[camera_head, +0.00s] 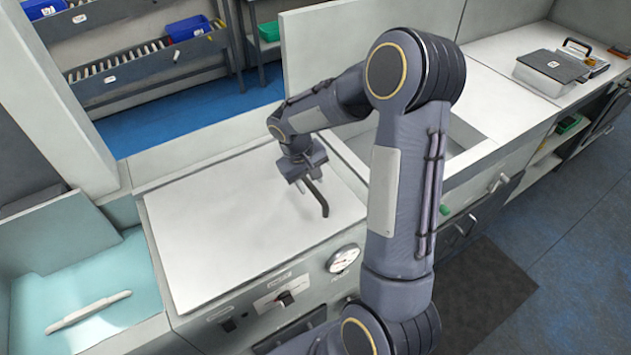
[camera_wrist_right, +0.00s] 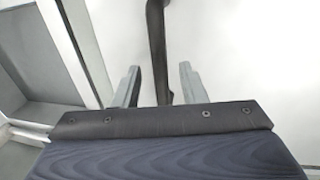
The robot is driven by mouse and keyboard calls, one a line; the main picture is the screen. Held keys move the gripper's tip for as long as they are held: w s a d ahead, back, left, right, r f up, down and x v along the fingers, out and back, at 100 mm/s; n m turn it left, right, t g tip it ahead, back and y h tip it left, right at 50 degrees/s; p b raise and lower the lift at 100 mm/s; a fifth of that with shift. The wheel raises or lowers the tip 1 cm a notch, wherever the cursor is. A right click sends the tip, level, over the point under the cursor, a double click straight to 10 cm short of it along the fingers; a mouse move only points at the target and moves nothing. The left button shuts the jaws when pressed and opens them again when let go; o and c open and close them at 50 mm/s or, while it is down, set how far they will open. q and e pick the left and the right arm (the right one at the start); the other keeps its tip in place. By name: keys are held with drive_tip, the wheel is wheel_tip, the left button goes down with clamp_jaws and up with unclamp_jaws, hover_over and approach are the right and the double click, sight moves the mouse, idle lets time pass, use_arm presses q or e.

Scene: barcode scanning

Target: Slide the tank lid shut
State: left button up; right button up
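The tank lid (camera_head: 230,220) is a flat, pale panel lying level on the counter, with a dark bar handle (camera_head: 319,198) near its right side. An open, recessed basin (camera_head: 455,140) shows to the right of the lid, partly hidden behind my right arm. My right gripper (camera_head: 308,180) is over the lid at the handle. In the right wrist view, the gripper's two fingers (camera_wrist_right: 158,88) are apart, with the dark handle (camera_wrist_right: 156,35) running between them. Gaps show on both sides of the handle. My left gripper is not in view.
A teal-lined bay (camera_head: 40,305) at left holds a white, slim tool (camera_head: 88,312). A gauge (camera_head: 343,258) and knob (camera_head: 285,298) are on the front panel. A grey box (camera_head: 550,68) stands at the far right counter. Blue bins (camera_head: 188,28) sit on racks behind.

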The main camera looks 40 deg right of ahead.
drive_tip(key=shift+d+f, duration=0.1)
drive_tip(key=shift+f, duration=0.2)
clamp_jaws()
